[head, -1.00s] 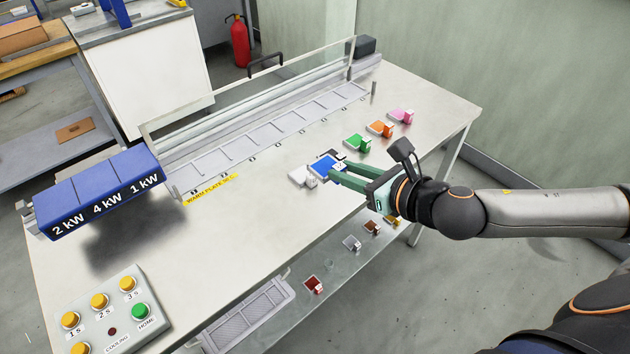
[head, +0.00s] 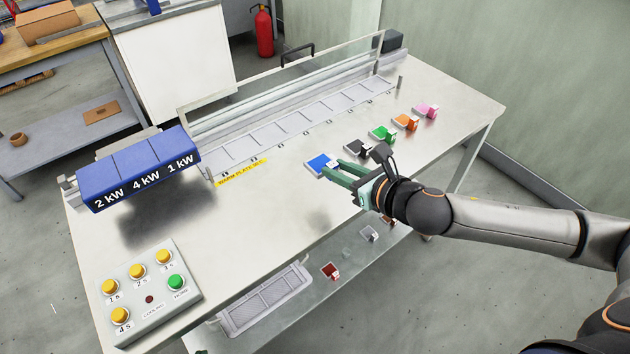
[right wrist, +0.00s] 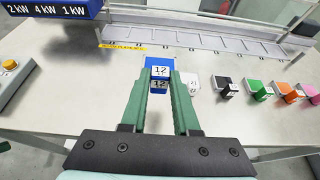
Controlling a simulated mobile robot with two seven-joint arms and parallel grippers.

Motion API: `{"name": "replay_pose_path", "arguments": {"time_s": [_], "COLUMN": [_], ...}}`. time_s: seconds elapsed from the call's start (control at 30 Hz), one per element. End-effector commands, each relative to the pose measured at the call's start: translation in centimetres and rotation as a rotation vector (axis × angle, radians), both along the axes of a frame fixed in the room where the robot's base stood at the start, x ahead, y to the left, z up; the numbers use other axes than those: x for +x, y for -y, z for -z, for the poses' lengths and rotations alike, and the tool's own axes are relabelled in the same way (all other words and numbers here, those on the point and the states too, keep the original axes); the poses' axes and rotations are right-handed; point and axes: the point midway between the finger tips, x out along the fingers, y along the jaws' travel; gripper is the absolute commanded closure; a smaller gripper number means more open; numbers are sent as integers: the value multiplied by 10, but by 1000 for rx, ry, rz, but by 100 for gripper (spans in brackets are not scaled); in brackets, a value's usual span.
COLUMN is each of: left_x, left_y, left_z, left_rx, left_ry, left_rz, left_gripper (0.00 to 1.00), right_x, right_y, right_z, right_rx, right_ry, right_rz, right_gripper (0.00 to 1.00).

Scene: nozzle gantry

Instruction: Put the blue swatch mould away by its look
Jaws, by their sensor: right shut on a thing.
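The blue swatch mould (head: 319,163) is a small flat block with a blue face, held over the table in front of the warm plate. In the right wrist view the blue mould (right wrist: 159,63) has a white tag reading 12 and sits between the green fingertips. My right gripper (head: 336,170) is shut on it. Whether it touches the tabletop is unclear. The warm plate rack (head: 300,124) has a row of shallow compartments along the back. My left gripper is not in view.
Black (head: 358,148), green (head: 381,133), orange (head: 405,122) and pink (head: 426,110) moulds stand in a row; a white mould (right wrist: 192,82) is near my gripper. A blue heater block (head: 138,168) and button box (head: 146,290) are at left. More moulds, including dark red (head: 329,270), are below.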

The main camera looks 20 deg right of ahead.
Motion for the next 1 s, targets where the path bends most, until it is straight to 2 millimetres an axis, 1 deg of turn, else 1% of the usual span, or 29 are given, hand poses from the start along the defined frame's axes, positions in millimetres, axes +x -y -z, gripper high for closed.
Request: {"name": "replay_pose_path", "arguments": {"time_s": [0.03, 0.07, 0.2, 0.3, 0.4, 0.57, 0.63, 0.73, 0.83, 1.0], "left_x": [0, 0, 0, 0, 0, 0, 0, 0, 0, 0], "left_y": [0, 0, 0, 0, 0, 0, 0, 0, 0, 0], "left_z": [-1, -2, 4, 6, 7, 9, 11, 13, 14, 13], "left_rx": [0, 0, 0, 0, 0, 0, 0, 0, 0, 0], "left_ry": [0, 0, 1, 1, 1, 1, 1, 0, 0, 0], "left_rz": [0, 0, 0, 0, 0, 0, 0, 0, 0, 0], "left_gripper": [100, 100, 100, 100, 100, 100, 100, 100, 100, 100], "right_x": [10, 15, 35, 45, 51, 57, 58, 57, 57, 58], "right_y": [-7, -10, -22, -28, -31, -35, -36, -36, -35, -35], "right_z": [3, 6, 36, 50, 58, 67, 80, 93, 99, 98], "right_rx": [5, 5, 1, 2, 1, 0, 0, 1, 0, -1], "right_ry": [1, 1, 0, -1, 2, 1, -4, -3, 0, 0], "right_rz": [1, 1, 2, 1, 1, 1, 2, 3, 1, 1], "right_gripper": [100, 100, 100, 100, 100, 100, 100, 100, 100, 100]}}
